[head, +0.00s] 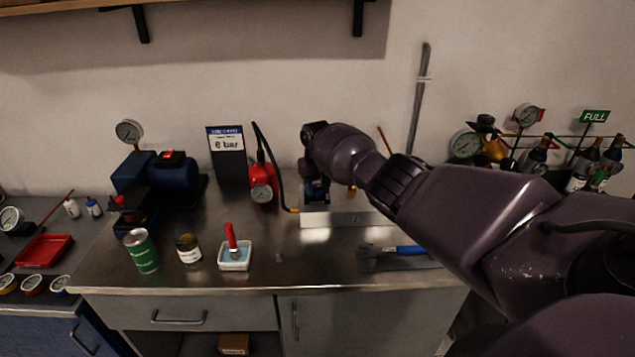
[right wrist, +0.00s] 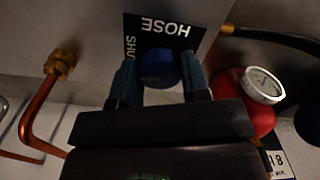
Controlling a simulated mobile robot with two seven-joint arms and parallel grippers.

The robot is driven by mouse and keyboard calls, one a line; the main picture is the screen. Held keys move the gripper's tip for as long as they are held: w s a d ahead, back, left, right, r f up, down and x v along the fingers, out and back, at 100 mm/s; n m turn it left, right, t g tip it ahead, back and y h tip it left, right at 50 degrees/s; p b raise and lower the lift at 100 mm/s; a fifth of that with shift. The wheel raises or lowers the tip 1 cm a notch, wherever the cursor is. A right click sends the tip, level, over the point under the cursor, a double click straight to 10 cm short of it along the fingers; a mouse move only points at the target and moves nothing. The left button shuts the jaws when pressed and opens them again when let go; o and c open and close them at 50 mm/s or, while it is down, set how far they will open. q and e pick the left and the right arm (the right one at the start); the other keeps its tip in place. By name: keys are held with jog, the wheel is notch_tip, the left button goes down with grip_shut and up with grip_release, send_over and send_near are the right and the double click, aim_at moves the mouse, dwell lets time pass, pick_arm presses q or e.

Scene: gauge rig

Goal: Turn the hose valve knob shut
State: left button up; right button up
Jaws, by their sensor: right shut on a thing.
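The hose valve knob (right wrist: 158,68) is a blue round knob in the right wrist view, below a black label (right wrist: 165,30) reading HOSE and SHUT. My right gripper (right wrist: 158,80) has its two fingers on either side of the knob and is shut on it. In the head view my right arm reaches in from the right, and its gripper (head: 318,190) is over the metal valve box (head: 345,217). The arm hides most of the knob there. My left gripper is not in view.
A red gauge cylinder (head: 262,182) with a black hose stands just left of the box. A copper pipe (right wrist: 38,115) comes off the box. A blue-handled tool (head: 398,250), a white tray (head: 235,262), a jar (head: 188,248) and a green can (head: 141,251) are on the bench.

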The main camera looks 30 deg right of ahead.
aim_at(317, 187)
jog(key=shift+r+m+p, duration=0.1)
jog(key=shift+m+p, duration=0.2)
jog(key=shift+m, duration=0.5)
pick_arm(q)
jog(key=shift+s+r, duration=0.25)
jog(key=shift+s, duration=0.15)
pick_arm(e)
jog(key=shift+m, duration=0.4)
jog(key=o, duration=0.9)
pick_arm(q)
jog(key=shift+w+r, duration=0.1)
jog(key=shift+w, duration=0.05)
pick_arm(e)
jog(key=shift+o, duration=0.2)
jog(key=shift+r+p, duration=0.45)
jog(key=shift+r, duration=0.15)
pick_arm(q)
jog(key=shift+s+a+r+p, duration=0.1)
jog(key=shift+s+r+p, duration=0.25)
jog(key=shift+p, duration=0.2)
pick_arm(e)
notch_tip(317, 187, up, 10)
jog(key=shift+f, duration=0.2)
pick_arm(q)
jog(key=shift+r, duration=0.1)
